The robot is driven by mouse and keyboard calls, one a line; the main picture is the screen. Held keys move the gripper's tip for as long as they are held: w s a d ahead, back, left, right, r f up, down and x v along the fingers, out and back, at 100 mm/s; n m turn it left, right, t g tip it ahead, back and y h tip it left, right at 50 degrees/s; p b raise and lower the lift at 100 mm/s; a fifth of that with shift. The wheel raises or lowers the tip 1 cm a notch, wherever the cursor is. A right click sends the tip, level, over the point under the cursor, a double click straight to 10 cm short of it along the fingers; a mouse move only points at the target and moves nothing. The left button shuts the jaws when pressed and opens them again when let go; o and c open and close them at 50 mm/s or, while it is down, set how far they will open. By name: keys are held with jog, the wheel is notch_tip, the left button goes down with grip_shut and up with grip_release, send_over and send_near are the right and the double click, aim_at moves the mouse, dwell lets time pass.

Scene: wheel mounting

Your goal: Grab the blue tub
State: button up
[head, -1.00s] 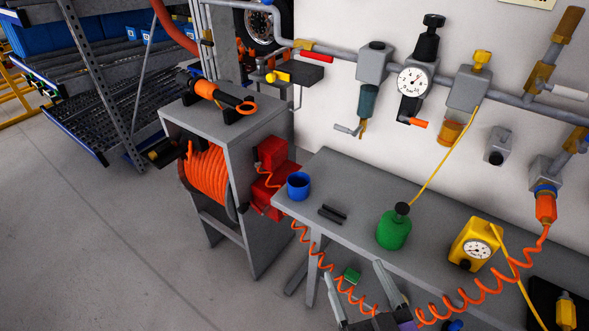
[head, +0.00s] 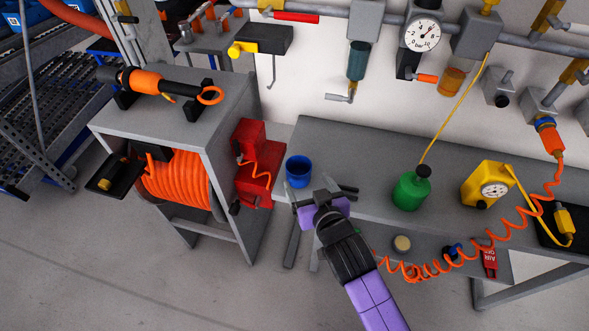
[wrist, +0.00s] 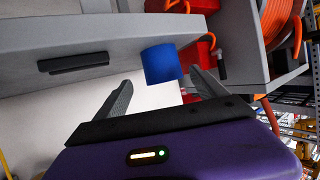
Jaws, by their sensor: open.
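The blue tub (head: 298,172) stands upright on the left end of the grey workbench (head: 350,140). My gripper (head: 318,191) is open and empty, just in front of and to the right of the tub in the head view. In the wrist view the blue tub (wrist: 161,64) shows beyond the fingertips, between the two spread fingers and nearer the right one. My gripper (wrist: 160,88) does not appear to touch it. The exact gap to the tub is hard to tell.
A dark bar (wrist: 74,62) lies on the bench beside the tub. A green bottle (head: 411,190) and a yellow gauge box (head: 487,186) stand farther right. A hose-reel cabinet (head: 180,115) and a red box (head: 252,165) stand left of the tub. A coiled orange hose (head: 440,265) hangs along the bench front.

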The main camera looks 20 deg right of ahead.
aim_at(295, 165)
jog(key=shift+a+p+x, duration=0.2)
jog(key=shift+p+x, duration=0.1)
jog(key=shift+x, duration=3.55)
jog(key=shift+c, duration=0.4)
jog(key=c, duration=1.4)
